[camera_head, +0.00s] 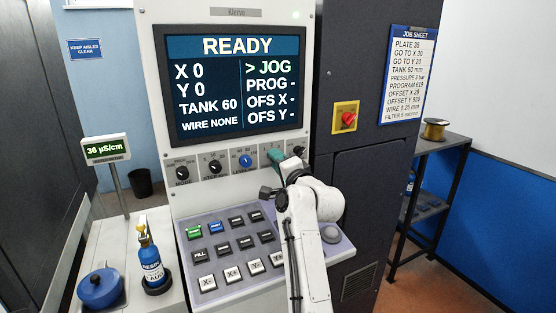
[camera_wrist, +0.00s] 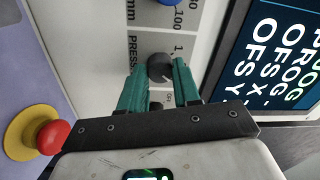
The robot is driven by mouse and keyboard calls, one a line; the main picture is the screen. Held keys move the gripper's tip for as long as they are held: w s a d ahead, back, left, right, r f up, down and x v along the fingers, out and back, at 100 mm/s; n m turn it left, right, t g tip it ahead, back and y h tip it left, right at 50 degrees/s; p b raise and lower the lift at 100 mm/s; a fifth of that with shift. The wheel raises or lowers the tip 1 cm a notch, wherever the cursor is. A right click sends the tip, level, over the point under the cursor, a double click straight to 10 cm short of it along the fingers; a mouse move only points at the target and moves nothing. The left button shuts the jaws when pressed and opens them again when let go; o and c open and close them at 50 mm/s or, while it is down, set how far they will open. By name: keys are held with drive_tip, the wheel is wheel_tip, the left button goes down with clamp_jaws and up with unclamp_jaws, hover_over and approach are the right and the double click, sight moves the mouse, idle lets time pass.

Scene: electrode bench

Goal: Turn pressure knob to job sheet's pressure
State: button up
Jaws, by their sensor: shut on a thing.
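The pressure knob (camera_wrist: 160,67) is a dark round knob on the light panel, with "PRESS" lettering partly visible beside it in the wrist view. My gripper (camera_wrist: 160,78) has its green fingers on either side of the knob and is shut on it. In the head view my gripper (camera_head: 275,158) is at the right part of the knob row, and it hides the pressure knob there. The job sheet (camera_head: 407,75) hangs on the dark cabinet at right. Its pressure line is in bar, but the number is too small to read surely. The knob's exact setting is unclear.
The screen (camera_head: 238,85) above reads READY, with TANK 60 and JOG marked. A blue knob (camera_head: 246,161) sits left of my gripper. A red stop button (camera_wrist: 53,137) on a yellow collar shows in the wrist view. A button panel (camera_head: 215,280) lies below.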

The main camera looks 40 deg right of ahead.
drive_tip(key=shift+m, duration=0.6)
drive_tip(key=o, duration=1.1)
drive_tip(key=shift+c, duration=0.2)
drive_tip(key=shift+s, duration=0.1)
drive_tip(key=b+v, duration=0.2)
drive_tip(key=v, duration=0.8)
drive_tip(key=shift+s, duration=0.3)
